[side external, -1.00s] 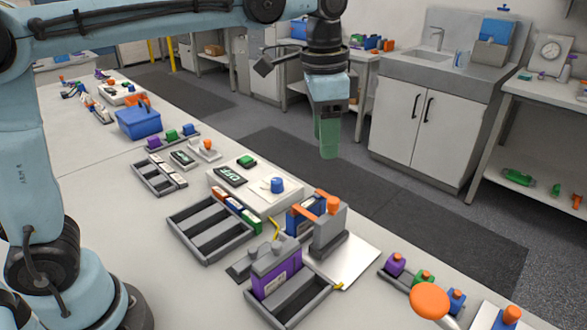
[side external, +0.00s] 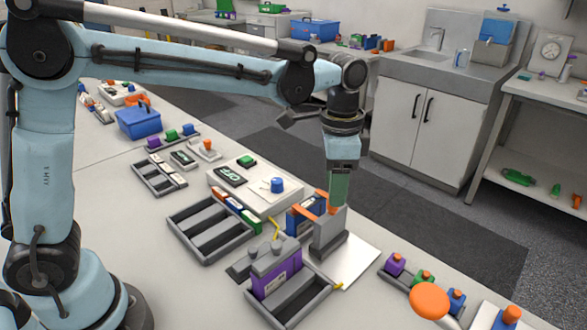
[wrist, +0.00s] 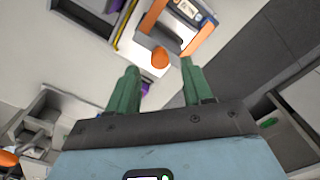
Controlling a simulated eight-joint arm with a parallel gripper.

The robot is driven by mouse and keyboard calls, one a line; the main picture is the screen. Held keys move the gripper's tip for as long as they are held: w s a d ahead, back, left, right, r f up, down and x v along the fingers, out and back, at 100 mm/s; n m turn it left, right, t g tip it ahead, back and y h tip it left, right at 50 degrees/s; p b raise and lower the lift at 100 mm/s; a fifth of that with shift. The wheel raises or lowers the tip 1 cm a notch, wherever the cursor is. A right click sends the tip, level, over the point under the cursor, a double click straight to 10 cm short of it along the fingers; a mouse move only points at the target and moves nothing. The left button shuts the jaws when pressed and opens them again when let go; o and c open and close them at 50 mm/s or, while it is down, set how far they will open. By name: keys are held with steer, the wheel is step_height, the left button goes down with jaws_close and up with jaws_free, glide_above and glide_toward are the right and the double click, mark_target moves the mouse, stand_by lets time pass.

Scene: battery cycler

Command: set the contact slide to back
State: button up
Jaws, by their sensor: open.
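The orange knob (side external: 332,209) sits on top of a grey upright block (side external: 329,234), which stands on a white plate (side external: 355,262). An orange bar (side external: 304,212) reaches left from the block, over a blue battery (side external: 300,226). I take the orange knob and grey block for the contact slide. My gripper (side external: 337,208) points down right at the knob and hides part of it. In the wrist view the green fingers (wrist: 159,68) are apart, and the orange knob (wrist: 160,57) shows between their tips. I cannot tell whether a finger touches it.
A purple battery (side external: 276,279) stands in a dark tray (side external: 309,305) in front of the block. A white panel (side external: 255,193) with a display and a blue knob lies behind left. A grey slotted rack (side external: 208,250) is at left. Purple, green and blue buttons (side external: 424,278) are at right.

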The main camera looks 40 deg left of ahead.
mark_target(321, 217)
steer(key=shift+f, duration=1.3)
jaws_close()
